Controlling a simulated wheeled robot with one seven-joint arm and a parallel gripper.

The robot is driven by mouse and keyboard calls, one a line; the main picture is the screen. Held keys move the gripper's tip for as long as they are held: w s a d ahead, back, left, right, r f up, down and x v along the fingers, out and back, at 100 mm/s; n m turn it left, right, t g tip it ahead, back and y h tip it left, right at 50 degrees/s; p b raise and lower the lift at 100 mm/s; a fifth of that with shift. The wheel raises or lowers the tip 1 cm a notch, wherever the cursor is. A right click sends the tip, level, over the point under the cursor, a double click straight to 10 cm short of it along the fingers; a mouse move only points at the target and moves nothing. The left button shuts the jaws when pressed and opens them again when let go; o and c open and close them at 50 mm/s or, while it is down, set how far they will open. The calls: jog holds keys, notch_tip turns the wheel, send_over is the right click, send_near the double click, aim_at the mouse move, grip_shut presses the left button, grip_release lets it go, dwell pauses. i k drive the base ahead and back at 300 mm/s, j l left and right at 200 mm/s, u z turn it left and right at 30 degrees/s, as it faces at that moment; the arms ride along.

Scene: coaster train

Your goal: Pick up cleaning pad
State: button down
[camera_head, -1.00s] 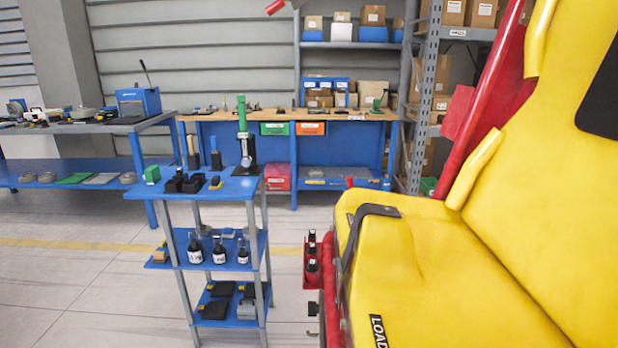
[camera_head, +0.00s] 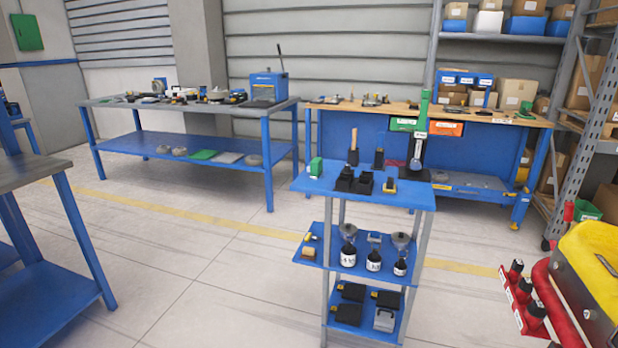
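I cannot tell for certain which thing is the cleaning pad. A flat green pad (camera_head: 201,155) lies on the lower blue shelf of the long workbench, with a flat grey piece (camera_head: 229,157) to its right. A small green block (camera_head: 316,166) stands at the left end of the blue cart's top (camera_head: 405,193). On the cart's lowest shelf are several dark, flat items (camera_head: 347,313), too small to identify. My gripper is not in view.
The long workbench (camera_head: 180,103) stands at the back left, and a wooden-topped bench (camera_head: 340,107) at the back right. A yellow and red coaster car (camera_head: 575,275) is at the right edge. A table (camera_head: 30,172) is at the left. Open floor (camera_head: 190,260) lies left of the cart.

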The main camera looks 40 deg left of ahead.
aim_at(389, 187)
jog(key=u, duration=0.75)
jog(key=z, duration=1.55)
jog(key=u, duration=1.55)
jog(key=i+j+z, duration=0.1)
jog(key=i+j, duration=0.15)
